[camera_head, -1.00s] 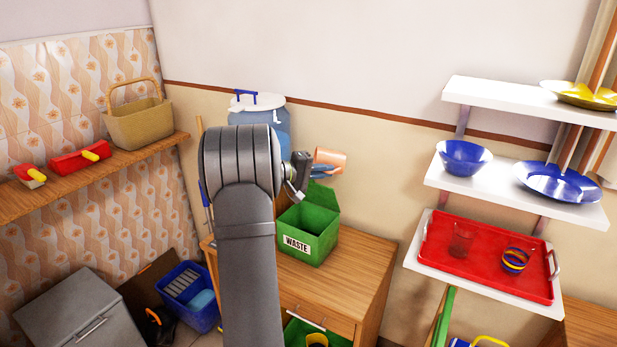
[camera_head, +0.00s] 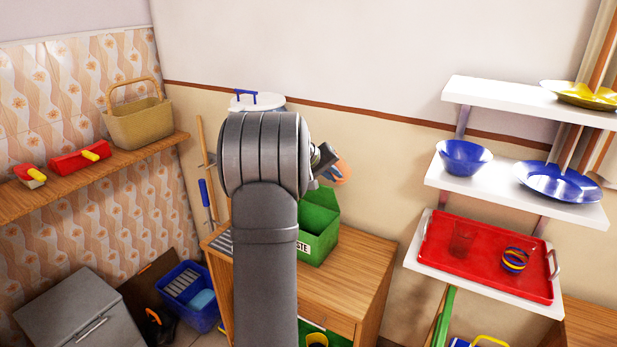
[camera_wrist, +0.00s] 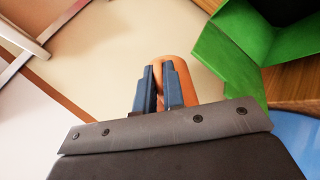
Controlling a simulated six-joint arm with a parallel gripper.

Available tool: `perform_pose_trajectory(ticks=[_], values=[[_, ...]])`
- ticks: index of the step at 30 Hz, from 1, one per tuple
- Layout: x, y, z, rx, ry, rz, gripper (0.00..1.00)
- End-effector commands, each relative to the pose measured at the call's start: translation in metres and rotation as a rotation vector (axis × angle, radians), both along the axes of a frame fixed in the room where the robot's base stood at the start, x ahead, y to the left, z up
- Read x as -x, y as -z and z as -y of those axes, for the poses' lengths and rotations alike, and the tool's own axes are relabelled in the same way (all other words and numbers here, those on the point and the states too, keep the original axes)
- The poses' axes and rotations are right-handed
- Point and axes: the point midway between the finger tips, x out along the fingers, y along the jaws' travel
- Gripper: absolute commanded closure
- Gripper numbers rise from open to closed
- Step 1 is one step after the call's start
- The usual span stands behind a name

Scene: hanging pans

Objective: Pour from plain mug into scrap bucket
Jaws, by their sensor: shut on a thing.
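The plain mug is orange-brown and shows in the head view (camera_head: 342,169), partly hidden behind my gripper (camera_head: 326,160). In the wrist view the mug (camera_wrist: 205,84) sits between and beside the blue fingers of my gripper (camera_wrist: 162,88), which are shut on it. The mug looks tilted; its mouth and contents cannot be made out. The scrap bucket is a green open box with a WASTE label (camera_head: 318,222), standing on the wooden cabinet below the mug. My arm hides its left part. Its green wall (camera_wrist: 232,48) fills the upper right of the wrist view.
A blue water container with a white lid (camera_head: 250,103) stands behind my arm. The cabinet top (camera_head: 350,270) is bare in front of the bucket.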

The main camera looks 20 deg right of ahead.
Motion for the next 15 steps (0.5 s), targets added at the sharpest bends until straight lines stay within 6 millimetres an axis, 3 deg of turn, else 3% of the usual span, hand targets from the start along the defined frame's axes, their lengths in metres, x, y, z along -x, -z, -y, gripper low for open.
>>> perform_pose_trajectory(ticks=[15], values=[[0.006, 0.012, 0.023, -0.263, 0.004, 0.065, 1.0]])
